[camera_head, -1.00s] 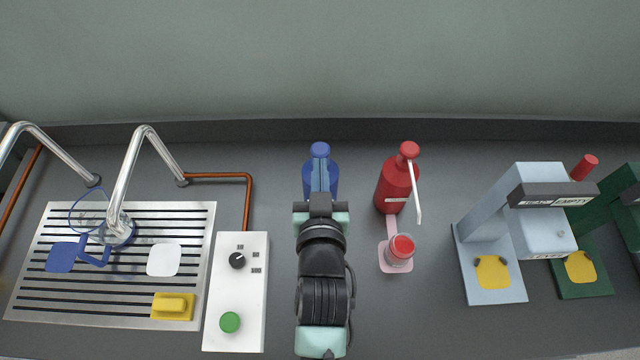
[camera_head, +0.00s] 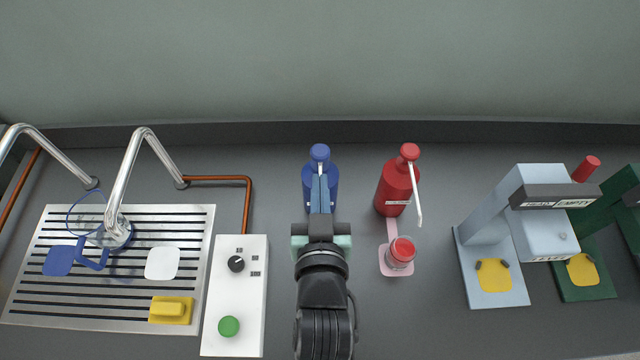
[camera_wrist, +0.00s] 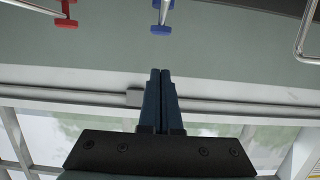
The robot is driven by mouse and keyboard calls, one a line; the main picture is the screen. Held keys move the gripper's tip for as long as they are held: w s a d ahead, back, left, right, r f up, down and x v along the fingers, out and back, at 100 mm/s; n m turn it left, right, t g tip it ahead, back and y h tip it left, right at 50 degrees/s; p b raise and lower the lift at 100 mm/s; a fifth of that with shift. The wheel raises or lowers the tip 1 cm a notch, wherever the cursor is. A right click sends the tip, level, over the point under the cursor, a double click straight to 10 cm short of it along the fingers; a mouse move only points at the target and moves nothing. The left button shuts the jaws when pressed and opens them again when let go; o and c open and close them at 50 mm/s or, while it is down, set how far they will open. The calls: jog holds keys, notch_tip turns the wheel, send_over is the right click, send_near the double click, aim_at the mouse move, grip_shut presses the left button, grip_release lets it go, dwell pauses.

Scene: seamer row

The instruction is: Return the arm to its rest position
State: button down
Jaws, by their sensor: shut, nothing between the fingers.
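My gripper (camera_head: 319,194) is in the middle of the head view, above the counter and in front of the blue pump bottle (camera_head: 320,165), partly hiding it. Its two blue fingers lie together with nothing between them. The wrist view also shows the shut fingers (camera_wrist: 160,85), pointing toward a grey-green surface with windows behind. My dark arm runs back from the gripper to the bottom edge of the head view.
A red pump bottle (camera_head: 396,188) and a red-topped jar (camera_head: 401,252) on a pink pad stand to the right. Pale blue (camera_head: 541,215) and green machines stand further right. A white control box (camera_head: 236,290), drain rack (camera_head: 110,315) and taps are left.

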dwell(0.3)
jog(key=w+r+t, duration=0.3)
jog(key=r, duration=1)
jog(key=w+r+t, duration=0.3)
jog(key=r, duration=1.1)
jog(key=s+r+t, duration=0.3)
jog(key=s+r, duration=0.2)
jog(key=r, duration=0.7)
jog(key=s+r+t, duration=0.3)
jog(key=s+r, duration=0.2)
jog(key=r, duration=0.8)
jog(key=shift+s+a+r, duration=0.15)
jog(key=shift+s+a, duration=0.05)
